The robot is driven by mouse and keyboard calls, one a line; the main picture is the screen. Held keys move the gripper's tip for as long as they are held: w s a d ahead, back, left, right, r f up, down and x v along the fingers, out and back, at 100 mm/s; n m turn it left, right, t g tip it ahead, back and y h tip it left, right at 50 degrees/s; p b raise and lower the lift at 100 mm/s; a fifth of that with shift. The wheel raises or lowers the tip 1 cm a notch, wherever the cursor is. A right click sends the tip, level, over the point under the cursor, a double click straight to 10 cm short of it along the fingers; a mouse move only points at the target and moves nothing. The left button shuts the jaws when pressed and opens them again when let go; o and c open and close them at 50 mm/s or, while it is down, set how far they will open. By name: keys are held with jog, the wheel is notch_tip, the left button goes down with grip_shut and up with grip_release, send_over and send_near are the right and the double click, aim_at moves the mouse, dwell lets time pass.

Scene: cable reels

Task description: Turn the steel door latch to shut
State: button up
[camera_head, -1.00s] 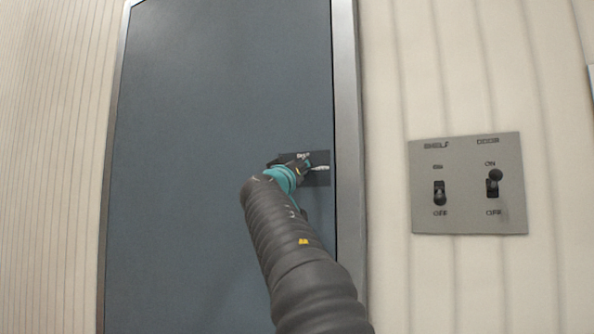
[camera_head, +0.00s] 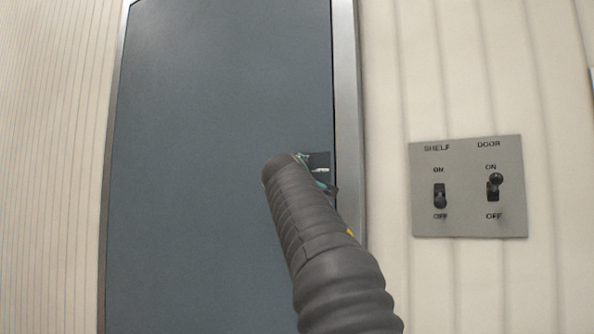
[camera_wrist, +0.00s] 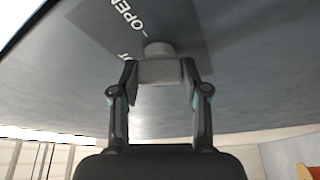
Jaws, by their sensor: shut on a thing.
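The steel latch (camera_wrist: 160,72) shows in the wrist view as a grey bar on a round hub, in front of a dark plate (camera_wrist: 185,25) lettered "OPEN". My gripper (camera_wrist: 158,88) has one finger on each side of the bar and is shut on it. In the head view, a small light piece of the latch (camera_head: 321,170) shows on the dark plate (camera_head: 322,158) near the right edge of the grey door (camera_head: 220,120). My arm hides most of the gripper there.
A metal frame (camera_head: 346,100) runs along the door's right side. To its right, a grey panel (camera_head: 467,220) on the pale ribbed wall carries two switches, labelled SHELF (camera_head: 440,195) and DOOR (camera_head: 494,187). In the wrist view, an orange thing (camera_wrist: 309,171) shows at the lower right.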

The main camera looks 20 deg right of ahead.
jog(key=shift+n+g+y, duration=0.3)
jog(key=shift+n+g, duration=0.05)
jog(key=shift+n, duration=0.85)
jog(key=shift+n+g+y, duration=0.3)
jog(key=shift+n+g, duration=0.05)
jog(key=shift+n, duration=0.85)
jog(key=o, duration=1.1)
jog(key=shift+o, duration=0.2)
jog(key=v, duration=1.2)
